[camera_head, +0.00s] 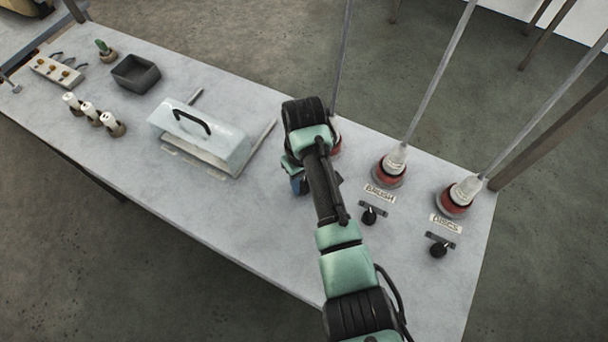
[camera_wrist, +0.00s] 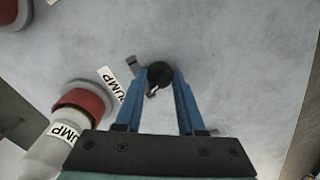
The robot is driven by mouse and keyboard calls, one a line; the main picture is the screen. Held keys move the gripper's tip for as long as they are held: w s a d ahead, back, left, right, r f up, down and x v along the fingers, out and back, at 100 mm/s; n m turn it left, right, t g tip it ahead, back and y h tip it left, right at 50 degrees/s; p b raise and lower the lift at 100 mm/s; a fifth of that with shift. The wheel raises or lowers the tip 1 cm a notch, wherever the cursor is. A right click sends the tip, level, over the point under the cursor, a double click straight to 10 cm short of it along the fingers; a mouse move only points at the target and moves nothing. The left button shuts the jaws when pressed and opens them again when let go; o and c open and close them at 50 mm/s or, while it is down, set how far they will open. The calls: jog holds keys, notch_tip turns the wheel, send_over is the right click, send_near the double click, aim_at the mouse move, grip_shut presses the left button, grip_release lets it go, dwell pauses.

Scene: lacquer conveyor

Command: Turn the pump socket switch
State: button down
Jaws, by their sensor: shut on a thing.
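The pump switch has a small black knob (camera_wrist: 160,72), seen in the wrist view between the tips of my blue gripper fingers (camera_wrist: 162,80). My gripper is shut on this knob. A grey bar end (camera_wrist: 131,63) shows just left of the knob. The label reading PUMP (camera_wrist: 112,84) lies on the table left of the switch. The red pump socket (camera_wrist: 82,102) with its pale plug, also marked PUMP (camera_wrist: 66,132), is further left. In the head view my gripper (camera_head: 299,184) is down at the table. My arm hides the pump switch and most of its socket (camera_head: 335,147).
The brush socket (camera_head: 388,171) and its switch (camera_head: 372,213) stand right of my arm, then another labelled socket (camera_head: 455,199) and switch (camera_head: 439,245). Rods rise from the plugs. A pale lidded box (camera_head: 200,135) is to the left. The table front-left is clear.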

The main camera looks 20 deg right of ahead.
jog(key=shift+n, duration=0.6)
jog(key=c, duration=0.5)
grip_release()
jog(key=shift+r+p, duration=1.2)
jog(key=shift+r, duration=5.3)
